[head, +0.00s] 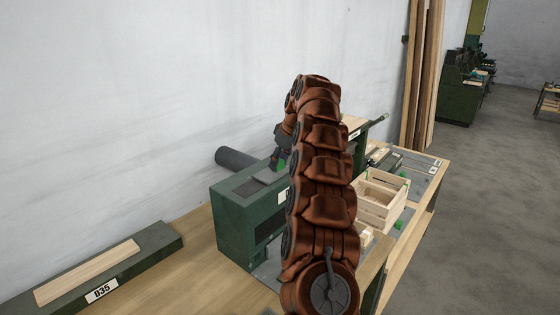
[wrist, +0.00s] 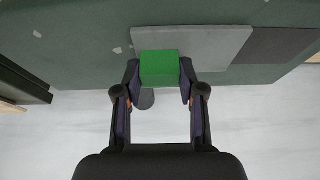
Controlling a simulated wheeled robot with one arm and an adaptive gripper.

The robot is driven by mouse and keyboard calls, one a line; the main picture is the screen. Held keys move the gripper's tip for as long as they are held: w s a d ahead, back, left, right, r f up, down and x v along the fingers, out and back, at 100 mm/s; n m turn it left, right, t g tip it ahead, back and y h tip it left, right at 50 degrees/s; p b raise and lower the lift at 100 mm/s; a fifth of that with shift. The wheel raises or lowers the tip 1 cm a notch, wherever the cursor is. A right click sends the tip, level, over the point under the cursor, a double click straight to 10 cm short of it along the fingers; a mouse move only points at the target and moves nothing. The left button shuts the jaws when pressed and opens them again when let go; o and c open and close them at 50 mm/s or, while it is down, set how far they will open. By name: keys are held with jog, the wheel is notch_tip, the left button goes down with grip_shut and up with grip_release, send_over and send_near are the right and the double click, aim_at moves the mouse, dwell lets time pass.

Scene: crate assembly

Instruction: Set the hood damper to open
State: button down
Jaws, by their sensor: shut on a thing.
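The green hood (head: 235,212) is a box on the bench, partly hidden behind my arm. On its top is a flat light grey plate (wrist: 205,43) with a darker grey area (wrist: 270,46) beside it, to the right in the wrist view. A bright green block (wrist: 159,68), which looks like the damper's handle, stands at the light plate's edge. It also shows in the head view (head: 282,165). My gripper (wrist: 159,77) has its fingers on both sides of this block and is shut on it. In the head view my gripper (head: 279,156) is small and partly hidden.
A dark pipe (head: 236,158) sticks out behind the hood near the wall. A wooden crate (head: 382,198) stands on the bench to the right. At the left, a wooden strip (head: 88,272) lies on a dark green base (head: 150,255) labelled B35. Tall boards (head: 420,75) lean on the wall.

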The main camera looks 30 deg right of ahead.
jog(key=c, duration=0.7)
grip_release()
jog(key=shift+d, duration=0.3)
jog(key=shift+r, duration=0.15)
jog(key=shift+v, duration=3.05)
jog(key=shift+s+d+r, duration=0.1)
jog(key=shift+s+r, duration=0.1)
jog(key=shift+r, duration=0.25)
jog(key=shift+s, duration=0.1)
